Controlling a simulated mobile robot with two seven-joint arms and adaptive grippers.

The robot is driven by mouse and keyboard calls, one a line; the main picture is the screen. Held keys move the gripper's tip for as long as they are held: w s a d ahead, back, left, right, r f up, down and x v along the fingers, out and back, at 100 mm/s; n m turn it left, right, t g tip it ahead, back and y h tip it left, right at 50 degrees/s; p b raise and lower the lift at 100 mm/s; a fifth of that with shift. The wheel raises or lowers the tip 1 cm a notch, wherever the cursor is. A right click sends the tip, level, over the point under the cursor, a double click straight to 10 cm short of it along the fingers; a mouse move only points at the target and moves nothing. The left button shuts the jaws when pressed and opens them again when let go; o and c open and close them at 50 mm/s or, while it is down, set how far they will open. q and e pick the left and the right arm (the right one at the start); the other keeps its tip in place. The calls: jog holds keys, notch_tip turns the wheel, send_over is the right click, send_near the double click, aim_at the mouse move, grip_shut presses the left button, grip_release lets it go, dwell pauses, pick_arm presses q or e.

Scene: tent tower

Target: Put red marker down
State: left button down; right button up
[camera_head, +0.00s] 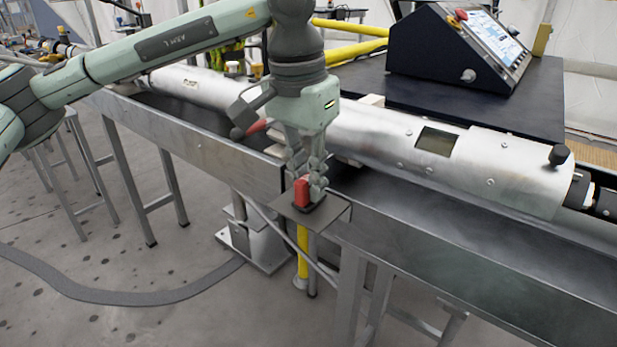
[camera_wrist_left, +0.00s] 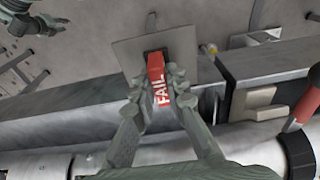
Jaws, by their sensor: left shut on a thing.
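The red marker (camera_head: 302,192) is a small upright block at a small metal plate (camera_head: 336,211) on the front edge of the metal bench. In the left wrist view, the marker (camera_wrist_left: 157,68) has white letters reading FAIL, and a dark base shows around its far end on the plate (camera_wrist_left: 128,50). My left gripper (camera_head: 309,180) points down and is shut on the marker. Its fingers lie on both sides of it in the left wrist view (camera_wrist_left: 155,85). Whether the marker bears on the plate is hard to tell. What looks like my right gripper (camera_wrist_left: 30,20) shows partly at the upper left.
A long silver cylinder (camera_head: 380,135) lies along the bench (camera_head: 220,150) behind my left gripper. A red-tipped tool (camera_head: 255,128) is close beside the gripper. A sloped control console (camera_head: 450,50) stands on a dark table behind. A yellow post (camera_head: 302,250) stands below the plate.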

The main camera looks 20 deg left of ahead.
pick_arm(q)
jog(key=shift+f, duration=0.15)
jog(key=c, duration=2)
grip_release()
jog(key=o, duration=0.5)
jog(key=shift+c, duration=0.2)
pick_arm(e)
jog(key=shift+w+r, duration=0.5)
jog(key=shift+r, duration=0.2)
